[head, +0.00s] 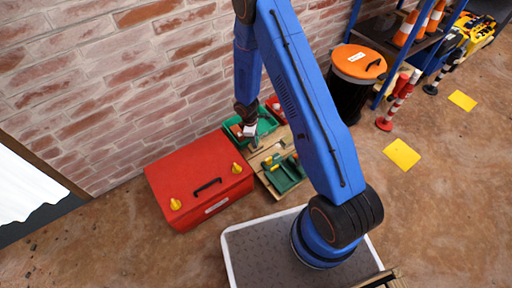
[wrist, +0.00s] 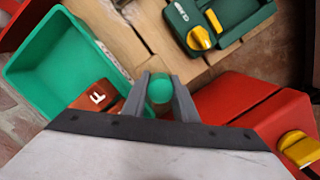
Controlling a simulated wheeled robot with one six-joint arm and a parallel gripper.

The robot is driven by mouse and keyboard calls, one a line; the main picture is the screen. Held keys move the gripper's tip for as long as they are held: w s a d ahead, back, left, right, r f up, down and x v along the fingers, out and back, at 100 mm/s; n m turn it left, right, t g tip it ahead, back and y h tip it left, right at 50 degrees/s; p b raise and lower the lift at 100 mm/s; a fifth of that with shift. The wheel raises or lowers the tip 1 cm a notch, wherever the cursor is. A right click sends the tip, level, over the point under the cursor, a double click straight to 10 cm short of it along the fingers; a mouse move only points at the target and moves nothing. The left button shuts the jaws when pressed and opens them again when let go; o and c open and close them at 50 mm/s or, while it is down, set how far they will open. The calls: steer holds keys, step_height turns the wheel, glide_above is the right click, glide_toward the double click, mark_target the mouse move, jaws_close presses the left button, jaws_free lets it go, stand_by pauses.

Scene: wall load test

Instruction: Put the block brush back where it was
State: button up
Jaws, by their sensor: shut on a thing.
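My gripper (head: 249,131) points down beside a green bin (head: 266,122) on the wooden pallet by the brick wall. In the wrist view its two grey fingers (wrist: 160,92) are closed on a small round thing with a green end (wrist: 160,89). Most of this held thing is hidden by the fingers, and I cannot tell whether it is the block brush. The green bin (wrist: 55,62) lies left of the fingers in the wrist view. A brown block with a white mark (wrist: 97,95) shows at the bin's near corner.
A red toolbox (head: 195,188) with yellow latches stands left of the pallet (head: 270,153). A green case (head: 283,176) with a yellow part lies at the pallet's front. An orange-lidded black bin (head: 358,65) and a shelf stand to the right. Bare floor (head: 400,225) lies at front right.

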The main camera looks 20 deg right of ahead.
steer(key=shift+f, duration=2.4)
steer(key=shift+f, duration=0.15)
steer(key=o, duration=1.1)
step_height(320, 180, up, 12)
steer(key=a, duration=0.1)
steer(key=shift+w+a, duration=0.35)
steer(key=shift+w, duration=0.1)
